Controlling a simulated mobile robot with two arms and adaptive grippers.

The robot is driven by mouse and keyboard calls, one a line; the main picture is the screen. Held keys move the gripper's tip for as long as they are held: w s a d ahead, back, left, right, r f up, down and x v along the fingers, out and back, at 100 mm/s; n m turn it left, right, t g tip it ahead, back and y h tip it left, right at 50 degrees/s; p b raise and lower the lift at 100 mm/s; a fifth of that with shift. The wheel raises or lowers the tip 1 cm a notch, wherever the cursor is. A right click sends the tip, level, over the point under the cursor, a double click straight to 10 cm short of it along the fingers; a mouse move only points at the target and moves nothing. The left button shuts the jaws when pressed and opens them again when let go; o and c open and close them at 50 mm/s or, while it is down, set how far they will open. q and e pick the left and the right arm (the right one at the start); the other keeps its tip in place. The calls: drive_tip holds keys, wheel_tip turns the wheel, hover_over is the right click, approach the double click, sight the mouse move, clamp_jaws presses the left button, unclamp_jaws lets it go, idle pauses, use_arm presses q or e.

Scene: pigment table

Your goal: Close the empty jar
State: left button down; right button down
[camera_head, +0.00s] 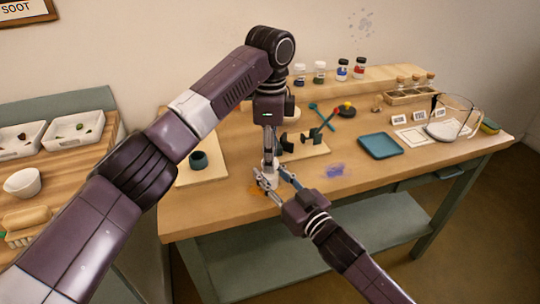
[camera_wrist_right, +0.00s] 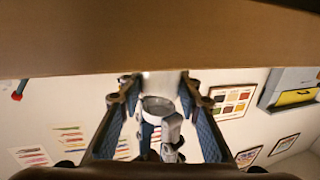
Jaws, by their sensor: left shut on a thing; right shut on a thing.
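The empty jar (camera_wrist_right: 160,83) is a pale, clear-looking cylinder between the fingers of my right gripper (camera_wrist_right: 159,95) in the right wrist view, which looks upside down. In the head view my right gripper (camera_head: 268,181) is shut around the jar (camera_head: 269,166) near the table's front edge. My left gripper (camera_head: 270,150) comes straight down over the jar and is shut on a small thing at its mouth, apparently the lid. A grey ring (camera_wrist_right: 157,105) shows at the jar's mouth, just by the left fingers (camera_wrist_right: 172,130). Whether lid and jar touch is unclear.
A board with a dark teal cup (camera_head: 198,160) lies left of the grippers. A blue tray (camera_head: 380,145), a glass pitcher (camera_head: 450,118) and a rack of small jars (camera_head: 408,94) stand right. Several pigment jars (camera_head: 342,69) line the back shelf. A blue powder stain (camera_head: 335,171) lies right of the jar.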

use_arm(q)
drive_tip(key=m, duration=0.8)
drive_tip(key=shift+m, duration=0.4)
drive_tip(key=c, duration=1.4)
unclamp_jaws()
wheel_tip(320, 180, up, 12)
use_arm(e)
drive_tip(key=c, duration=1.3)
unclamp_jaws()
